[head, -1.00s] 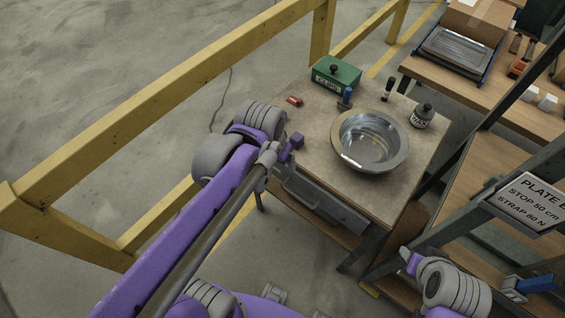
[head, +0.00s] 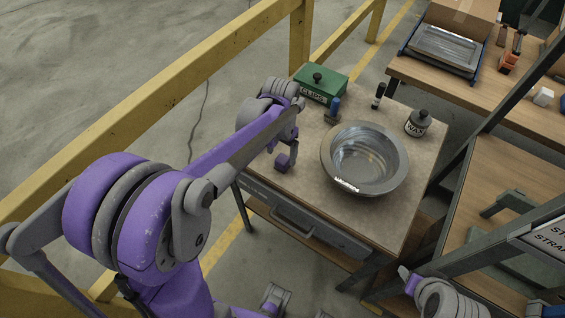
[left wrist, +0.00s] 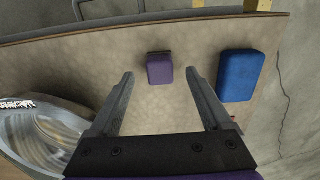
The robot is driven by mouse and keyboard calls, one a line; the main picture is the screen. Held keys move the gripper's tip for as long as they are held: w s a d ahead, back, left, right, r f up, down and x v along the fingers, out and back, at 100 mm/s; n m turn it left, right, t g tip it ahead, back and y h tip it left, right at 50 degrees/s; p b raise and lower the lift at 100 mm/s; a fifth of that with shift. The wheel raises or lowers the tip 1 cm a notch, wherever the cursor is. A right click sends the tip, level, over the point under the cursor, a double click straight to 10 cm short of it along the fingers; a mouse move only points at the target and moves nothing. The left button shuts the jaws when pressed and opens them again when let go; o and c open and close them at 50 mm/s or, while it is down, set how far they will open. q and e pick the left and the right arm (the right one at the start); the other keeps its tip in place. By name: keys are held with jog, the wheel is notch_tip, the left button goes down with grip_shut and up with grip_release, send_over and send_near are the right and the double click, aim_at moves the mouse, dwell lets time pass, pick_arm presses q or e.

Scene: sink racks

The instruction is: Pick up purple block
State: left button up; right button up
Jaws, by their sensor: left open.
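The purple block (head: 282,164) stands on the table near its front left edge. In the left wrist view the purple block (left wrist: 160,69) lies ahead between the two finger lines, closer to the middle, with clear tabletop on both sides. My left gripper (head: 284,149) is just above and behind the block, open and empty. Its fingers look apart from the block; the height gap is hard to judge. A small part of my right arm's end (head: 410,282) shows at the lower right; its jaws cannot be made out.
A blue block (left wrist: 240,76) lies right of the purple one in the wrist view; my arm hides it in the head view. A metal bowl (head: 402,175) stands right of the gripper. A green clips box (head: 320,86), blue-topped item (head: 334,106) and wax bottle (head: 418,123) stand behind.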

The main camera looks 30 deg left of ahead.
aim_at(282, 159)
pick_arm(q)
jog(key=f, duration=0.4)
jog(key=shift+w+f, duration=0.25)
jog(key=shift+w, duration=0.05)
grip_shut()
